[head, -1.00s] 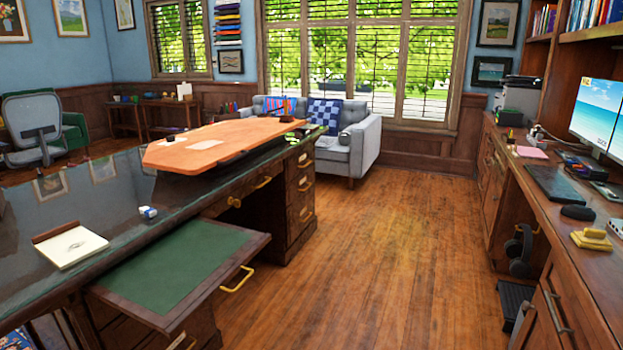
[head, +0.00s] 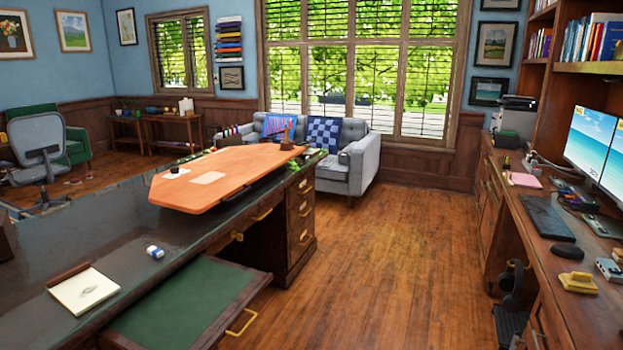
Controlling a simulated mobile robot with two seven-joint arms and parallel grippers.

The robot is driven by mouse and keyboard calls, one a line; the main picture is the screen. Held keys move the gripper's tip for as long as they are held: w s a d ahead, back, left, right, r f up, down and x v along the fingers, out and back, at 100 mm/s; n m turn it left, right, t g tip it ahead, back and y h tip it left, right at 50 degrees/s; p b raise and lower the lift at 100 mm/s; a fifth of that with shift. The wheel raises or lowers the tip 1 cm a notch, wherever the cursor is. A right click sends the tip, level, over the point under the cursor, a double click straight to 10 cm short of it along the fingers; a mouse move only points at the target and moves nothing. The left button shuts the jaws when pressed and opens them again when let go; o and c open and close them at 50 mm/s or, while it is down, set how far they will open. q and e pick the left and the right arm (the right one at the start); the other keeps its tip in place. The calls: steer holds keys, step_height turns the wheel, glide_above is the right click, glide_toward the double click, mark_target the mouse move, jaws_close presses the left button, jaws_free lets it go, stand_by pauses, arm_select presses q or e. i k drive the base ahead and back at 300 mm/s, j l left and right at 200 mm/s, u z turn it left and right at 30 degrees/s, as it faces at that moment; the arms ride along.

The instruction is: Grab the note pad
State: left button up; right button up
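A white note pad with a brown top edge and a small grey mark on its page (head: 84,291) lies on the dark glossy desk (head: 195,262) at the lower left of the head view. A pink pad or paper (head: 524,180) lies on the wooden counter at the right. I cannot tell from the picture which of the two the task means. Neither of my grippers is in view.
A green-topped pull-out shelf (head: 180,310) juts from the desk into the room. The wood floor (head: 390,260) between desk and counter (head: 520,225) is clear.

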mark_target(79, 289)
steer(key=j+u, duration=0.1)
steer(key=u, duration=0.3)
steer(key=j+u, duration=0.1)
steer(key=u, duration=0.3)
steer(key=j+u, duration=0.1)
steer(key=u, duration=0.35)
steer(key=i+j, duration=0.3)
steer(key=j, duration=0.15)
steer(key=i+j, duration=0.3)
steer(key=j, duration=0.15)
steer(key=i+j, duration=0.65)
steer(key=j, duration=0.25)
steer(key=i+j, duration=0.3)
steer(key=j, duration=0.15)
steer(key=i+j+z, duration=0.2)
steer(key=j+z, duration=0.2)
steer(key=i+j+z, duration=0.15)
steer(key=j+z, duration=0.25)
steer(key=l, duration=0.1)
